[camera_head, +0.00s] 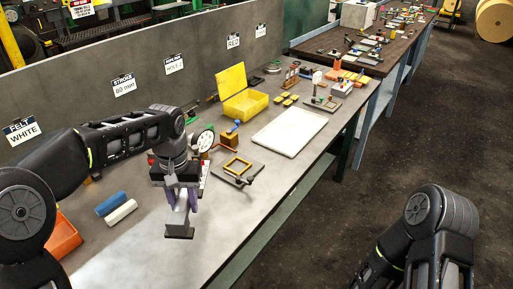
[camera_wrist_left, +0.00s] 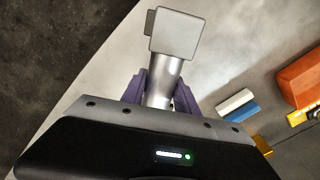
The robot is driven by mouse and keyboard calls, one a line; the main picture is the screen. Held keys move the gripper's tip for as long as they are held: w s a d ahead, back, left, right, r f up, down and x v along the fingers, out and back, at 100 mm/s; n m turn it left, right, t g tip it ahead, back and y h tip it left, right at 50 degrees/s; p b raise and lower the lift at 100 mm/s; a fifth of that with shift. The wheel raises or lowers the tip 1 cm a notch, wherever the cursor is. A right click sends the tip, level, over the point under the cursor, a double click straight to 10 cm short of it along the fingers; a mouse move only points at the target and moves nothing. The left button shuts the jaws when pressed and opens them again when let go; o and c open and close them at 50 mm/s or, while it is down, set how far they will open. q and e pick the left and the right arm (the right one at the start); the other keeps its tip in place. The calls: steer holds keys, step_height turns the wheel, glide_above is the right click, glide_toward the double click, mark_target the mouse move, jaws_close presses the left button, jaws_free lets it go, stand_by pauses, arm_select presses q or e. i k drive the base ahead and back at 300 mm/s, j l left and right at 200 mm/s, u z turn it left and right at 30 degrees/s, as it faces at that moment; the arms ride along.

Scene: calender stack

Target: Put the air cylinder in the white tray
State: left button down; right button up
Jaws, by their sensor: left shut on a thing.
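The air cylinder (camera_head: 181,217) is a silver-grey body with a square end block, hanging about upright below my left gripper (camera_head: 182,197). The left wrist view shows the cylinder (camera_wrist_left: 178,35) between the purple fingers of the left gripper (camera_wrist_left: 160,92), which is shut on it. Its lower end shows over the front part of the grey table; I cannot tell whether it touches the table. The white tray (camera_head: 289,132) is a flat, empty, shallow rectangle on the table, to the right of and beyond the gripper. My right gripper is outside the picture.
Between cylinder and tray lies a grey plate with a yellow frame (camera_head: 237,167). A white dial (camera_head: 205,139) and an open yellow box (camera_head: 243,98) stand behind.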

mark_target(292, 129)
steer(key=i+l, duration=0.85)
steer(key=l, duration=0.25)
steer(key=i+l, duration=0.45)
steer(key=l, duration=0.15)
steer(key=i+l, duration=0.55)
steer(key=i, duration=0.4)
